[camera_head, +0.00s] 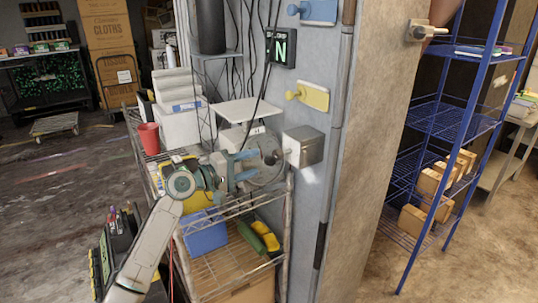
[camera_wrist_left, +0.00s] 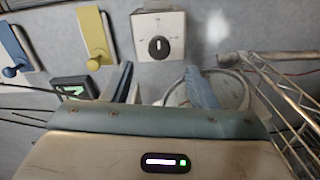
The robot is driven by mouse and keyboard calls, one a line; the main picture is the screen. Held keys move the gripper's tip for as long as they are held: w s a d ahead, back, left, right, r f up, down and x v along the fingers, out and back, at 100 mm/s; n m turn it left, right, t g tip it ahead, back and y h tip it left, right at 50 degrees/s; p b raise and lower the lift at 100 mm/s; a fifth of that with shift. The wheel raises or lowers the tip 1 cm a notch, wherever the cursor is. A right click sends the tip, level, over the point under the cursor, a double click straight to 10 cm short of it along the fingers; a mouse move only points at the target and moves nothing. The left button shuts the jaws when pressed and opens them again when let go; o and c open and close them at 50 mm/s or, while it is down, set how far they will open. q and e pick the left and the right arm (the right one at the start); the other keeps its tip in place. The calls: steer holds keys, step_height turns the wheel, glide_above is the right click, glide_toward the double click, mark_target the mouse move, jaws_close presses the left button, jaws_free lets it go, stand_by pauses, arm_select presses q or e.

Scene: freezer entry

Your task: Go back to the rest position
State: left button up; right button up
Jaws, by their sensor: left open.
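My left gripper (camera_head: 250,165) reaches in from the lower left in the head view, in front of the wire shelf by the grey wall. Its two blue fingers stand apart in the left wrist view (camera_wrist_left: 162,84), with nothing held between them. A metal box (camera_head: 303,147) on the wall is just to the right of the gripper in the head view. In the left wrist view the same box shows its dark knob (camera_wrist_left: 158,47), beyond and apart from the fingers. My right gripper is in neither view.
The wire shelf (camera_head: 225,278) close to my left arm holds a red cup (camera_head: 149,138), a blue bin (camera_head: 205,235) and other goods. Yellow (camera_head: 313,96) and blue (camera_head: 318,11) latch plates are on the wall. A blue rack (camera_head: 437,118) stands right. Open floor (camera_head: 60,185) lies left.

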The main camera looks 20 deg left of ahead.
arm_select(q)
steer(key=s+d+f+m+g+y, duration=0.3)
steer(key=s+f, duration=0.7)
steer(key=f, duration=0.2)
steer(key=s+d+f+m+g+y, duration=0.2)
steer(key=s+d+f+m+g, duration=0.1)
steer(key=s+f, duration=0.75)
steer(key=s+a+f+m+g+y, duration=0.2)
steer(key=s+f+y, duration=0.15)
steer(key=s, duration=0.75)
steer(key=s+a+f+m+g+y, duration=0.2)
steer(key=s+f+y, duration=0.15)
steer(key=s, duration=0.85)
steer(key=a+f+g, duration=0.2)
steer(key=a+f, duration=0.1)
steer(key=f, duration=2.6)
steer(key=s+a+f+n+g, duration=0.1)
steer(key=s+f, duration=1.7)
steer(key=f, duration=0.2)
steer(key=shift+a+f, duration=0.25)
steer(key=shift+f, duration=0.15)
